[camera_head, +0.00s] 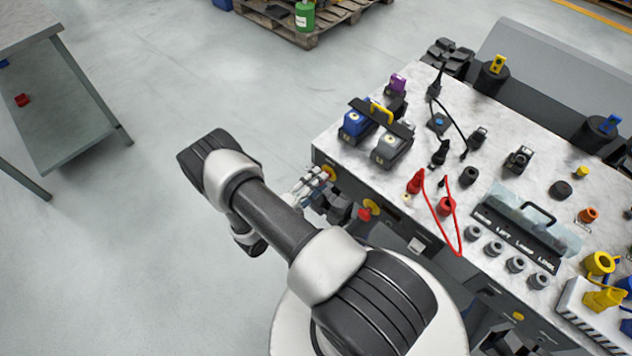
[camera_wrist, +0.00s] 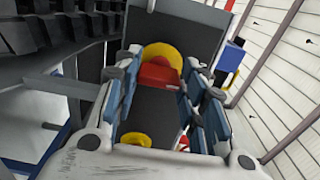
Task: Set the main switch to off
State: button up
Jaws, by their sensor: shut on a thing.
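The main switch appears as a red handle (camera_wrist: 160,74) on a round yellow plate (camera_wrist: 163,54) in the wrist view. It sits between the fingertips of my gripper (camera_wrist: 163,84), which is shut on the red handle. Whether the handle points to on or off cannot be read.
A second yellow disc (camera_head: 371,207) with a red part (camera_head: 363,214) is on the same face, close to the right. The console top (camera_head: 345,165) carries blue and grey connectors (camera_head: 391,149), a red cable (camera_head: 434,222) and several sockets. Open floor lies left of the arm.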

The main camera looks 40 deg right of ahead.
jog(key=o, duration=1.1)
jog(key=shift+c, duration=0.2)
jog(key=shift+a, duration=0.1)
jog(key=s+a, duration=0.1)
jog(key=a, duration=1)
jog(key=shift+a, duration=0.4)
